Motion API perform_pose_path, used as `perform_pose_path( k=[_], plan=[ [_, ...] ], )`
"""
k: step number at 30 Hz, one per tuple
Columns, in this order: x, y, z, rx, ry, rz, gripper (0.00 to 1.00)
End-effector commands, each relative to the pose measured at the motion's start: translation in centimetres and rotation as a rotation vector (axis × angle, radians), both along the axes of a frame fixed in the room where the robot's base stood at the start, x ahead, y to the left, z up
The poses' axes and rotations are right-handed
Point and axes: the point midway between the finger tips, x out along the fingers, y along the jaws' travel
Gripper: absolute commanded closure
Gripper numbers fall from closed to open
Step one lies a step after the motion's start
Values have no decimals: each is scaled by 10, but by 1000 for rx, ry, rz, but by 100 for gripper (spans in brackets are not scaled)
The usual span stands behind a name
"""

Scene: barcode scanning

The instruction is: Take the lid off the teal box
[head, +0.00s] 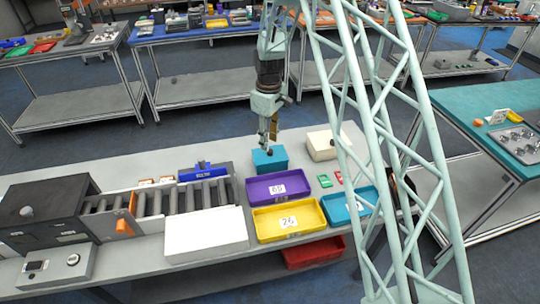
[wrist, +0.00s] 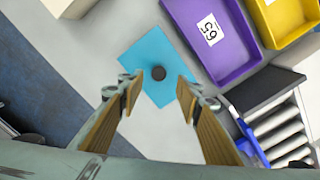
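The teal box (head: 270,160) stands on the light grey table, behind the purple bin. In the wrist view its teal top (wrist: 150,62) shows from above, with a round dark knob (wrist: 158,73) near its middle. My gripper (head: 270,143) is just above the box. In the wrist view my gripper (wrist: 155,98) is open, its two wooden-looking fingers apart with the knob between and slightly beyond their tips. Nothing is held. I cannot tell how far the fingertips are above the lid. The seam between lid and box cannot be made out.
A purple bin (head: 254,197), a yellow bin (head: 261,225) and a teal bin (head: 333,210) stand in front of the box. A cream box (head: 320,151) is to its right. A roller conveyor (head: 153,200) with a blue piece (head: 205,172) lies left. The table behind the box is clear.

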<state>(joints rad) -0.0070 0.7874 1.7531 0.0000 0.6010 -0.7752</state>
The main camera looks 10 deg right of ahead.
Motion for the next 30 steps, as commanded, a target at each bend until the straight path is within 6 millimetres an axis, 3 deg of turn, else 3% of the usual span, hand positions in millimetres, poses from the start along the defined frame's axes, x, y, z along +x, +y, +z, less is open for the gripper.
perform_pose_path(
  k=[5, 19, 30],
  plan=[
    [0, -1, -6, 0, 0, 0, 68],
    [-1, -4, -47, 0, 1, 0, 68],
    [0, -4, -52, 0, 0, 0, 68]
  ],
)
